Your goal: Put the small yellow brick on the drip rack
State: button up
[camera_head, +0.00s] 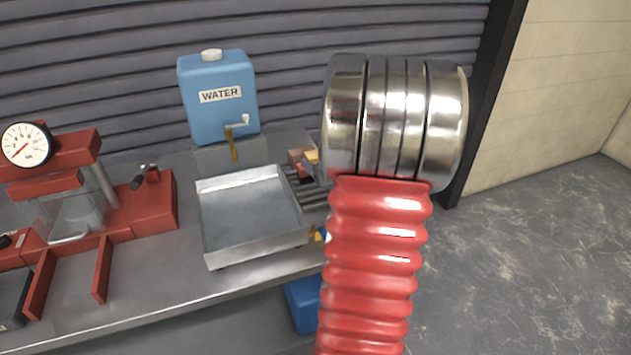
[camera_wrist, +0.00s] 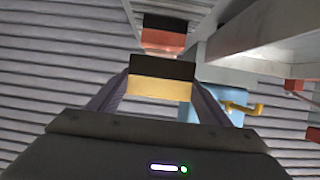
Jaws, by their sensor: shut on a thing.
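In the wrist view my gripper (camera_wrist: 161,80) has its two fingers on either side of the small yellow brick (camera_wrist: 160,89), shut on it. The brick shows a yellow face and a dark face. A little of a yellow block shows in the head view (camera_head: 312,157), at the left edge of my chrome arm joint. The drip rack (camera_head: 309,193) is a dark slatted grid right of the metal tray, partly hidden by my arm. I cannot tell from these frames whether the held brick touches the rack. My gripper is mostly hidden in the head view.
A reddish brick (camera_wrist: 163,38) lies beyond the held one. The metal tray (camera_head: 250,210) is empty. A blue water container (camera_head: 217,95) with a brass tap (camera_head: 233,145) stands behind it. A red press with a gauge (camera_head: 27,145) is at left. A blue bin (camera_head: 303,303) sits below the bench.

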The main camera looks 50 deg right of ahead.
jog(key=shift+s+f, duration=0.1)
jog(key=shift+f, duration=2.55)
jog(key=shift+f, duration=2.1)
jog(key=o, duration=1.4)
jog(key=shift+f, duration=0.1)
jog(key=shift+c, duration=0.2)
jog(key=shift+s+a+r, duration=0.2)
jog(key=shift+s+r, duration=0.15)
jog(key=shift+s, duration=0.15)
jog(key=v, duration=1.1)
